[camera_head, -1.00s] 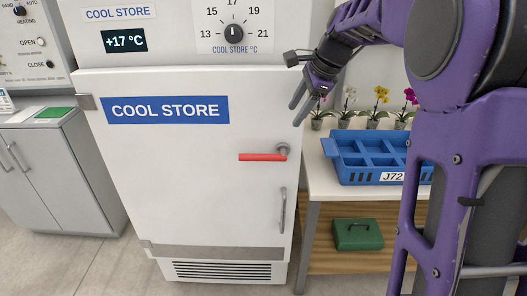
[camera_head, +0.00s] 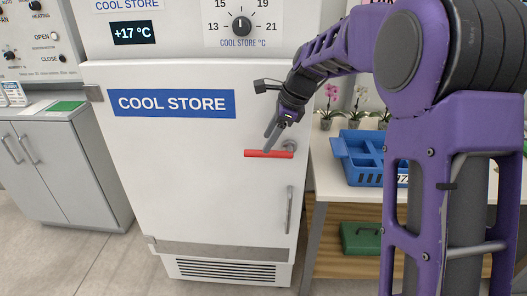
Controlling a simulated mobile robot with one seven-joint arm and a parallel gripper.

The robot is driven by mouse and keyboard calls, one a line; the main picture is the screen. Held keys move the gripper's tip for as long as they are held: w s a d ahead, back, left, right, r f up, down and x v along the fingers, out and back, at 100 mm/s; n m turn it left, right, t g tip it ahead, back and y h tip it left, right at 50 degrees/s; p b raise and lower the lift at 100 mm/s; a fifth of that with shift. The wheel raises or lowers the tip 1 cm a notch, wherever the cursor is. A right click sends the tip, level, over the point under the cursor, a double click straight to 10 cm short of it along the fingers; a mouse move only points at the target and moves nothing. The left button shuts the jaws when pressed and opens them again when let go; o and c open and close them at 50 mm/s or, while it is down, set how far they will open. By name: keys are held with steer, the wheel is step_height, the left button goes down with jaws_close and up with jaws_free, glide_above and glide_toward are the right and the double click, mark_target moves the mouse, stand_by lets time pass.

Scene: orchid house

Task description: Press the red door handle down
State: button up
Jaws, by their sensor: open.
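The red door handle (camera_head: 266,154) is a level horizontal lever on the white cool store door (camera_head: 180,180). It runs left from a round grey hub at the door's right side. My gripper (camera_head: 268,143) is open, with its fingers pointing down and left just above the lever in the picture. The fingertips overlap or nearly meet the lever's upper edge; I cannot tell whether they touch it. My gripper partly covers the door beside the hub.
A grey vertical pull bar (camera_head: 289,210) is lower on the door. To the right, a bench holds a blue crate (camera_head: 362,172) and potted orchids, with a green box (camera_head: 361,238) on its shelf. A grey cabinet (camera_head: 62,170) stands left. The floor in front is clear.

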steer(key=shift+x, duration=2.25)
steer(key=shift+c, duration=0.2)
jaws_close()
